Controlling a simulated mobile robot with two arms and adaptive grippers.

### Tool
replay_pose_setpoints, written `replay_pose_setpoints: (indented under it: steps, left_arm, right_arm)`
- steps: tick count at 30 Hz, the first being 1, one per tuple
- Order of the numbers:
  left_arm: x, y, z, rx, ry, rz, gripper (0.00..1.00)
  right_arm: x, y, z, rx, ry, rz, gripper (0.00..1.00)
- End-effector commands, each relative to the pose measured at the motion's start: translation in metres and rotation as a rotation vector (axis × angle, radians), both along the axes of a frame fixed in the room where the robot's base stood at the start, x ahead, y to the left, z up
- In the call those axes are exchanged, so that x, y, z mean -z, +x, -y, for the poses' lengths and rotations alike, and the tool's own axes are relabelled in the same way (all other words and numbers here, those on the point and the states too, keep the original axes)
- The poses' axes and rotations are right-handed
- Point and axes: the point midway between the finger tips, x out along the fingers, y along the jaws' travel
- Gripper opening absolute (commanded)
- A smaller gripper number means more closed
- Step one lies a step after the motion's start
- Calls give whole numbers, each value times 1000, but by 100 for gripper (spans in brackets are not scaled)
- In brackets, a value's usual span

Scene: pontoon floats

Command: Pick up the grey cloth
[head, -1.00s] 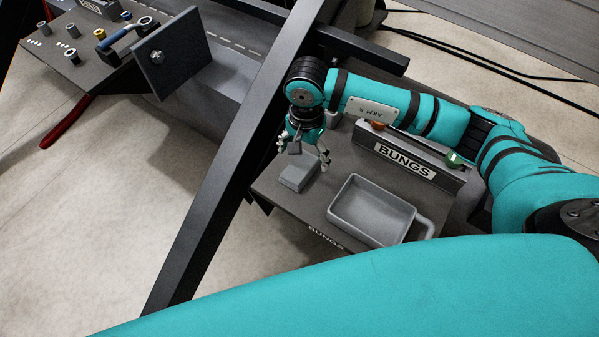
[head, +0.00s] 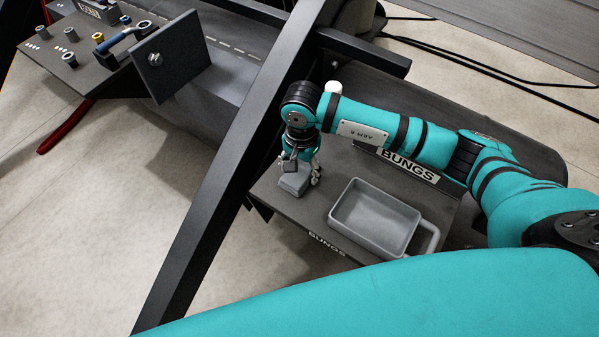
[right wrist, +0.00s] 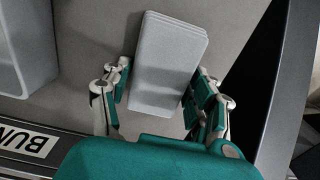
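The grey cloth (head: 295,184) is a folded, layered block lying on the dark bench top (head: 285,212) left of the grey tray. It also shows in the right wrist view (right wrist: 166,65), slightly tilted in the picture. My right gripper (head: 302,167) is low over the cloth with its fingers spread. In the right wrist view the fingers of my right gripper (right wrist: 157,92) stand on either side of the cloth's near part, close to its edges. I cannot tell whether the pads touch it. My left gripper is not in view.
A grey tray (head: 337,217) with a handle sits right of the cloth. A dark diagonal beam (head: 215,205) runs close by on the left. Another bench with tools (head: 100,70) is at the upper left.

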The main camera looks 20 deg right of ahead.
Motion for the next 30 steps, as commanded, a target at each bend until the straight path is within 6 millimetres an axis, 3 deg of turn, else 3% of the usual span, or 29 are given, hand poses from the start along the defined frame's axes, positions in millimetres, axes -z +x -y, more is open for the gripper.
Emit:
replay_pose_setpoints:
  steps: [1,6,17,25,30]
  left_arm:
    - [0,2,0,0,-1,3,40]
    - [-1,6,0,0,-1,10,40]
    - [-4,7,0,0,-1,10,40]
    - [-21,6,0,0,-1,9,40]
    - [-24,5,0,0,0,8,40]
  right_arm:
    - [0,0,0,0,0,0,51]
    - [0,0,0,0,0,0,31]
    - [-7,0,0,0,0,1,31]
    - [-43,0,0,-1,-1,4,31]
    - [-41,-34,-24,-7,2,-1,31]
